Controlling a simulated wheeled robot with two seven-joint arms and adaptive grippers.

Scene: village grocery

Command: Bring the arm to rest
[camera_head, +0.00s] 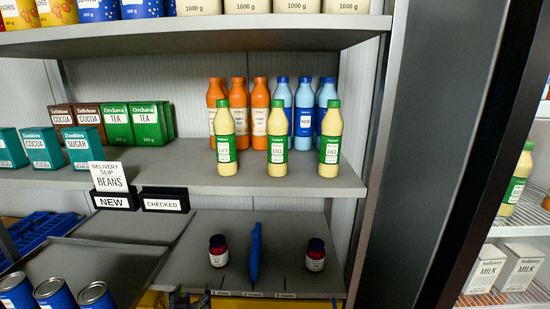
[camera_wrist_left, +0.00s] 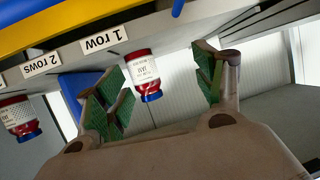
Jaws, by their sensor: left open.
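My left gripper (camera_head: 188,297) shows only in small part at the bottom edge of the head view, below the lower shelf's front edge. In the left wrist view my left gripper (camera_wrist_left: 160,88) is open, with green pads on its spread fingers. A dark red jar with a white label and blue lid (camera_wrist_left: 143,76) appears upside down between the fingers in that picture; I cannot tell how far beyond them it is. In the head view this jar (camera_head: 218,252) stands upright on the lower shelf, by the "1 row" label. My right gripper is not in view.
A blue divider (camera_head: 256,255) stands between that jar and a second jar (camera_head: 315,255) on the lower shelf (camera_head: 285,285). Juice bottles (camera_head: 277,145) stand on the shelf above. Blue cans (camera_head: 55,292) are at lower left. A dark upright (camera_head: 420,150) bounds the right side.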

